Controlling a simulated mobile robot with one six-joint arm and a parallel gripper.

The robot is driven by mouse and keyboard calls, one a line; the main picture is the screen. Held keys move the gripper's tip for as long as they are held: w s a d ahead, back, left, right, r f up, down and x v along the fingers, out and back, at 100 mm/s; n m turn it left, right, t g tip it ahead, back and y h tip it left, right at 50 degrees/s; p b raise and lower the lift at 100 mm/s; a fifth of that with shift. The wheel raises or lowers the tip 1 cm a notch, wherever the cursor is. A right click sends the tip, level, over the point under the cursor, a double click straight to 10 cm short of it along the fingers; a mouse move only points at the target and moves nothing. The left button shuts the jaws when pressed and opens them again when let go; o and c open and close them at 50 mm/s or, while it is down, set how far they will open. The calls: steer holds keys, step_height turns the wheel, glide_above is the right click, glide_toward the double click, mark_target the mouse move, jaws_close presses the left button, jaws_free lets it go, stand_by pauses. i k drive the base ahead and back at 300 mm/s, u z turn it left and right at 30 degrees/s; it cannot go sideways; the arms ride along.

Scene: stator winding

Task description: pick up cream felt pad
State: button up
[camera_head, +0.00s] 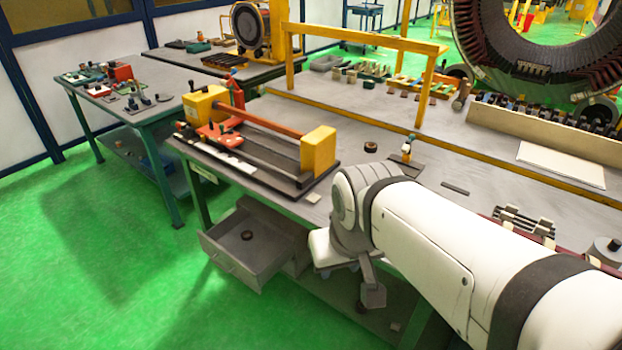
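A small cream square (313,198) lies flat on the near edge of the grey workbench (455,160), just left of my wrist. My arm reaches in from the lower right, and my gripper (373,293) hangs in front of the bench edge, below the bench top.
A yellow-ended winding fixture (318,155) stands left of the cream square. An open drawer (245,250) holding a dark ring juts out below. A yellow frame (355,38) rises behind. A white sheet (562,164) lies at right. Green floor is free at the left front.

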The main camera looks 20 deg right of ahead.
mark_target(314, 198)
steer(key=z, duration=0.15)
steer(key=i, duration=1)
steer(key=u, duration=0.05)
steer(key=k, duration=0.55)
steer(key=z, duration=2.1)
steer(key=k, duration=0.45)
steer(key=u, duration=2.1)
steer(key=i, duration=0.15)
steer(key=z, duration=0.5)
